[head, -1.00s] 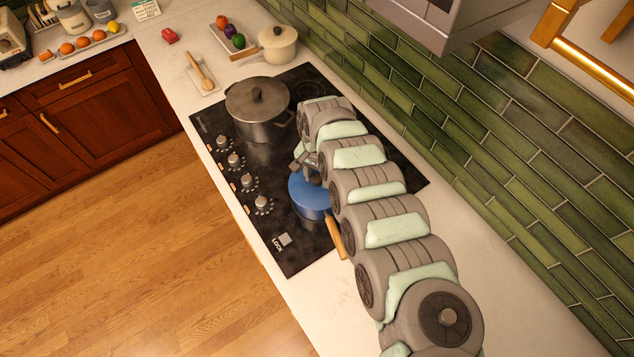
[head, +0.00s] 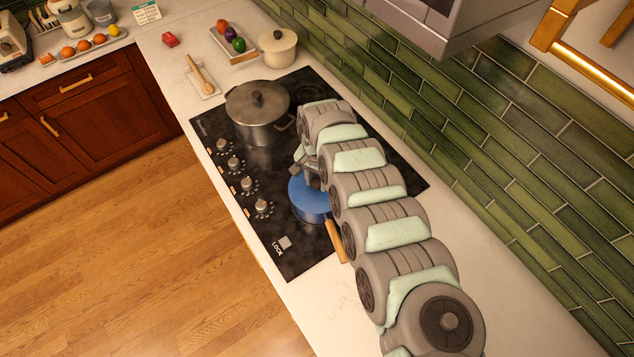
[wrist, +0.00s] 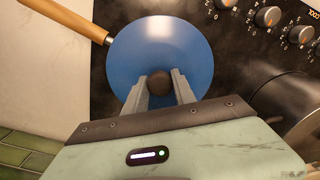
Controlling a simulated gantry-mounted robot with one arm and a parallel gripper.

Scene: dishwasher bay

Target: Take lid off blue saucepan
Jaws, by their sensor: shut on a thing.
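The blue saucepan (head: 313,208) stands on the black cooktop, with its wooden handle (head: 337,241) toward the front edge. Its blue lid (wrist: 158,52) fills the top of the pan in the wrist view, with a dark round knob (wrist: 159,82) at its middle. My gripper (wrist: 160,84) is shut on the lid's knob, one finger on each side. In the head view my gripper (head: 308,178) is over the pan and partly hidden by my arm. I cannot tell whether the lid is apart from the rim.
A large grey lidded pot (head: 258,112) stands behind the saucepan on the cooktop (head: 282,262). Knobs (head: 248,186) line the cooktop's left edge. A cream pot (head: 278,47), a spoon rest (head: 205,84) and a vegetable tray (head: 226,42) are farther back. The near counter is clear.

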